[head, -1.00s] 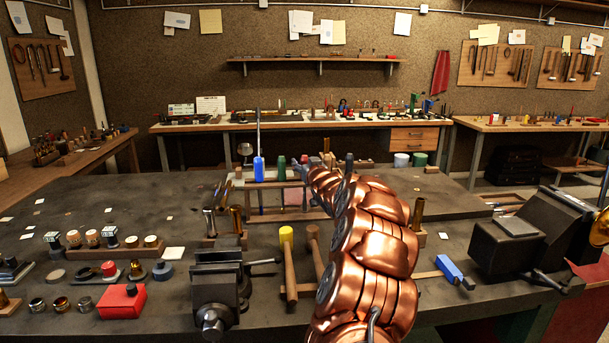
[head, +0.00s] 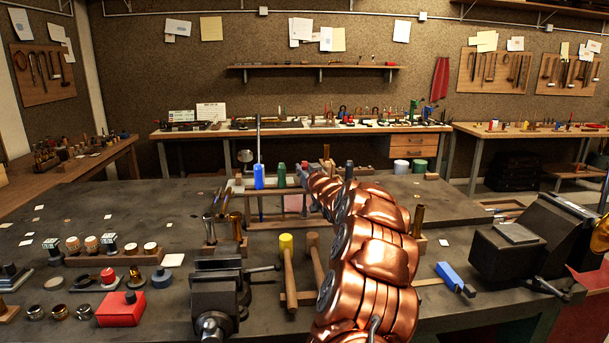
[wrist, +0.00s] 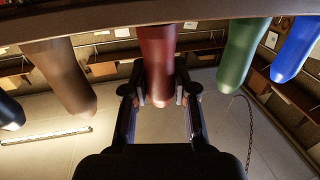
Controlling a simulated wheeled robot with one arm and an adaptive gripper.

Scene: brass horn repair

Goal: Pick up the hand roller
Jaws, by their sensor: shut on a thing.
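In the wrist view a dark red tool handle (wrist: 158,50) stands between the two fingers of my gripper (wrist: 160,95). The fingers are shut on it from both sides. The handle's other end passes behind the rack bar (wrist: 230,15), so I cannot see a roller on it. In the head view the rack (head: 270,186) stands mid-bench, with my copper arm reaching to its right end. My gripper itself is mostly hidden there behind the arm.
The green handle (wrist: 243,50) and blue handle (wrist: 296,48) are on one side of the held one, the brown handle (wrist: 70,75) on the other. Two mallets, one yellow-headed (head: 286,243), and a vise (head: 215,290) stand in front. A larger vise (head: 520,235) is at right.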

